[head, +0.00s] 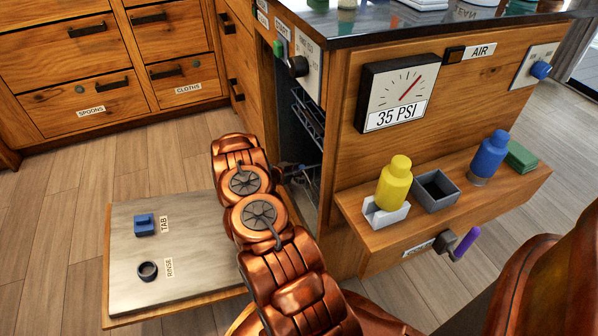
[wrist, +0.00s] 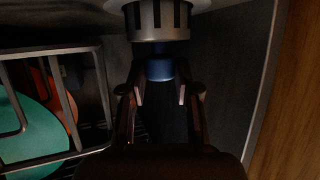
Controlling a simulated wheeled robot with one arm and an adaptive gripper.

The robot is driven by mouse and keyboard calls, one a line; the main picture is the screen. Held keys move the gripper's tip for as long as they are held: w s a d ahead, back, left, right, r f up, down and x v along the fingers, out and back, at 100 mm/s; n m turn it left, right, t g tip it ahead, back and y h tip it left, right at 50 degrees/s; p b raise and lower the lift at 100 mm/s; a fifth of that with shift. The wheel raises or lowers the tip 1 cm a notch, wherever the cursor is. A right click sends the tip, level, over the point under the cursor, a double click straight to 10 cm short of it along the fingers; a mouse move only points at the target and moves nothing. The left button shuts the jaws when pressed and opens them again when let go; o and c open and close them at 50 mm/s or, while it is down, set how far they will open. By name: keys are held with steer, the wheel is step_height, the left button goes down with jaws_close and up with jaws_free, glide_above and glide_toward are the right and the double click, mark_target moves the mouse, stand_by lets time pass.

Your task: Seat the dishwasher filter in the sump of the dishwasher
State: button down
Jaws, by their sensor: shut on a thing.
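The dishwasher filter shows at the top of the wrist view as a grey slotted cylinder (wrist: 160,20) with a wider pale flange above it and a blue knob (wrist: 160,69) below. My gripper (wrist: 160,88) is shut on the filter at its blue knob, one finger on each side. In the head view my arm reaches into the dishwasher opening (head: 306,130), and the filter is hidden there. The open dishwasher door (head: 195,270) lies flat with a blue tab and a dark rinse ring on it. I cannot make out the sump in either view.
A wire rack (wrist: 70,100) with teal and red dishes stands close left of my gripper inside the dark tub. The tub wall and wooden edge (wrist: 290,120) are on the right. A shelf (head: 460,205) with yellow and blue bottles juts out right of the opening.

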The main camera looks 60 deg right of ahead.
steer(key=c, duration=1.1)
jaws_free()
steer(key=shift+r, duration=0.1)
